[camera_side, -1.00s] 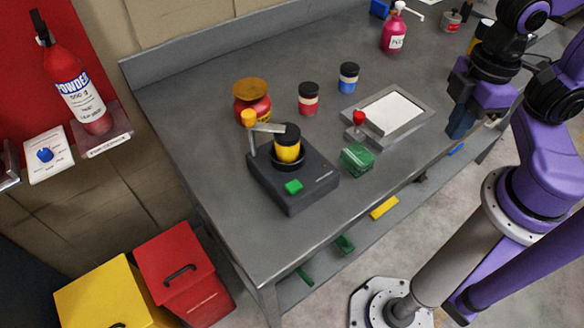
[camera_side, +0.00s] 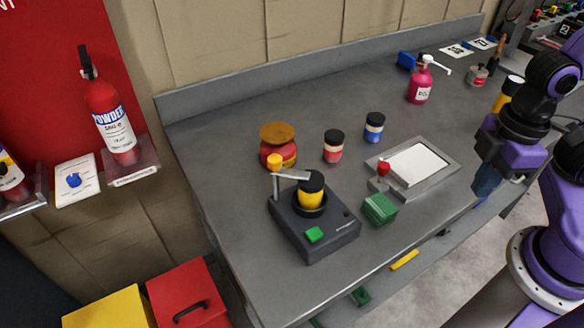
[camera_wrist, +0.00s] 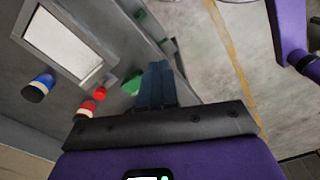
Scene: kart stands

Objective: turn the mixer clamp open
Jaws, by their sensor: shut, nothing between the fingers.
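The mixer (camera_side: 318,238) is a dark grey box with a green button (camera_side: 314,234) near the bench's front left. A yellow jar with a black lid (camera_side: 311,197) stands in its round seat. The clamp is a metal arm (camera_side: 292,175) on a post, with an orange knob (camera_side: 274,160); the arm reaches across to the jar's lid. My gripper (camera_side: 486,186) hangs well to the right of the mixer, beyond the tray, shut and empty. Its closed fingers show in the wrist view (camera_wrist: 157,82). The mixer is not clearly visible in the wrist view.
Between gripper and mixer are a grey framed tray (camera_side: 447,170), a red knob (camera_side: 383,168) and a green block (camera_side: 379,209). A pink bottle (camera_side: 419,86) is farther back.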

